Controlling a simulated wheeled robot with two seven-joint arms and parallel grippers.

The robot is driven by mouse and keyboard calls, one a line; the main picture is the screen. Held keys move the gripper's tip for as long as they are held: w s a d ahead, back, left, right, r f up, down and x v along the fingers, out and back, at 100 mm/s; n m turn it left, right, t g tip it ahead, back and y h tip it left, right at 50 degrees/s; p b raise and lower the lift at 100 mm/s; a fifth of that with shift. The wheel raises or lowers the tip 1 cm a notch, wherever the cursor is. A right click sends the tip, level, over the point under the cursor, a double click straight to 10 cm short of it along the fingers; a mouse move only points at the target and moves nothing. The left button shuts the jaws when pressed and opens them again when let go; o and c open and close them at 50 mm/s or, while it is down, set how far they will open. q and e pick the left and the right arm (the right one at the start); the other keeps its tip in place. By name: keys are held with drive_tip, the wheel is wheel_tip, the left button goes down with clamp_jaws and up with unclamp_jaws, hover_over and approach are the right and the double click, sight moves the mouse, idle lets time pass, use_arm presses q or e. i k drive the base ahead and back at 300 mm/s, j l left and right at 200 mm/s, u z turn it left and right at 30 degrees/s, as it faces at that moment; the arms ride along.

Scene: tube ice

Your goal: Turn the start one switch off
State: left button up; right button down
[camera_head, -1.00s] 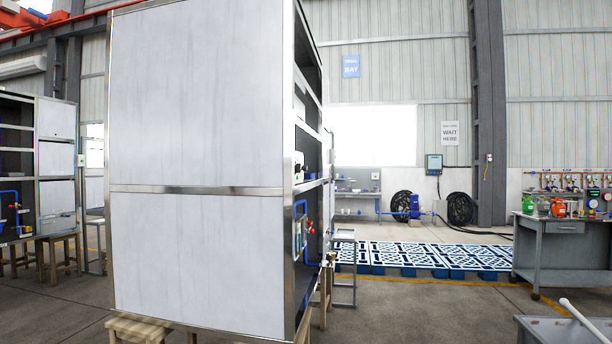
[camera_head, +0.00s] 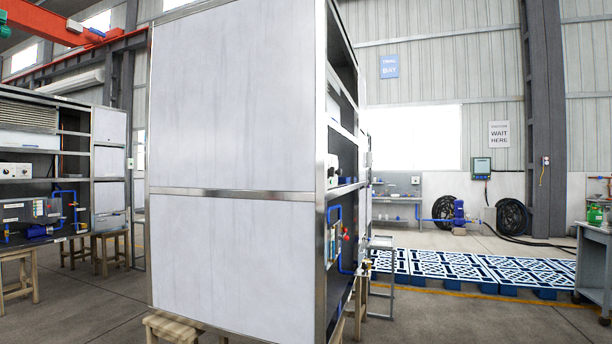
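I cannot make out a start one switch. A tall grey-white cabinet (camera_head: 232,110) stands close in front and shows its blank side panels. Its open shelf side faces right and is seen at a steep angle, with a white box (camera_head: 332,168) and blue piping (camera_head: 340,250) on it. A similar unit at the left (camera_head: 100,150) shows its front, with a white box with dark knobs (camera_head: 15,170) and a grey control box (camera_head: 30,209) beside blue pipes. Any switch labels are too small to read. Neither of my grippers shows in this view.
Both units stand on wooden stools (camera_head: 180,328). Blue pallets (camera_head: 480,268) lie on the floor at the right. A grey workbench (camera_head: 592,255) stands at the right edge. Open floor shows between the two units and in front at the right.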

sight(331, 171)
drive_tip(key=i+l+u, duration=0.4)
drive_tip(key=i+l, duration=0.2)
drive_tip(key=i+l+u, duration=0.2)
drive_tip(key=l, duration=0.25)
drive_tip(key=i+l+u, duration=0.2)
drive_tip(key=l, duration=0.25)
drive_tip(key=i+l, duration=0.2)
drive_tip(key=l, duration=0.15)
drive_tip(key=i+l, duration=0.2)
drive_tip(key=l, duration=0.2)
drive_tip(key=i+l, duration=0.45)
drive_tip(key=l, duration=0.25)
drive_tip(key=i+l, duration=0.2)
drive_tip(key=l, duration=0.2)
drive_tip(key=i+l+u, duration=0.1)
drive_tip(key=l, duration=0.25)
drive_tip(key=i, duration=0.1)
